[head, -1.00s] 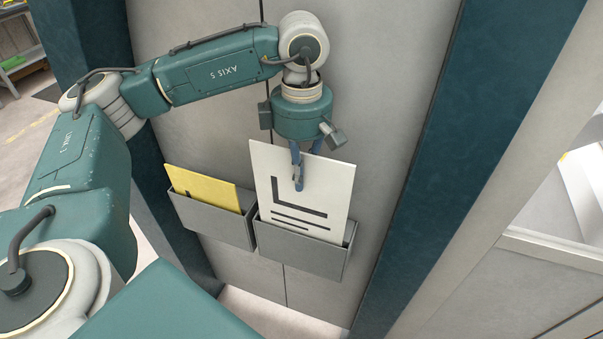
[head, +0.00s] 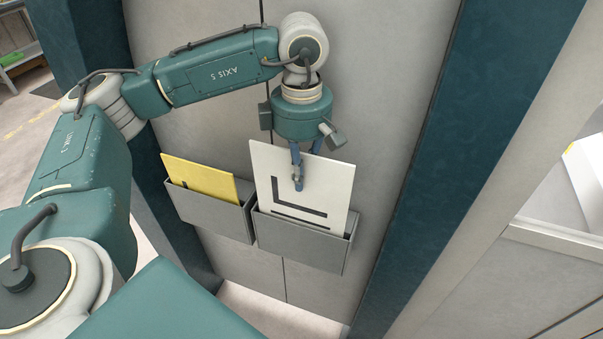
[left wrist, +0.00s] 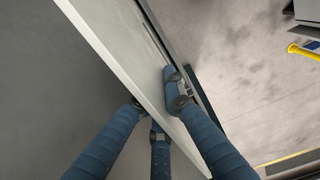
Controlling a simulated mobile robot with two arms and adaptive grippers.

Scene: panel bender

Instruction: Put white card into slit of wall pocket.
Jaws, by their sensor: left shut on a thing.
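The white card (head: 266,170), printed with black marks, stands upright in the right-hand grey wall pocket (head: 300,247). Its lower part is hidden behind the pocket's front wall, and its upper part stands well above the rim. My left gripper (head: 298,178) comes from above and is shut on the card's upper part, with one blue finger in front of it. In the left wrist view, the blue fingers (left wrist: 160,105) grip the card (left wrist: 125,45) from both sides. How deep the card's lower edge sits is hidden. My right gripper is not in view.
A second grey pocket (head: 208,215) hangs just left, holding a yellow card (head: 200,178). Both are on a pale panel with a dark vertical seam. Dark teal posts stand on the left (head: 165,220) and right (head: 430,170).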

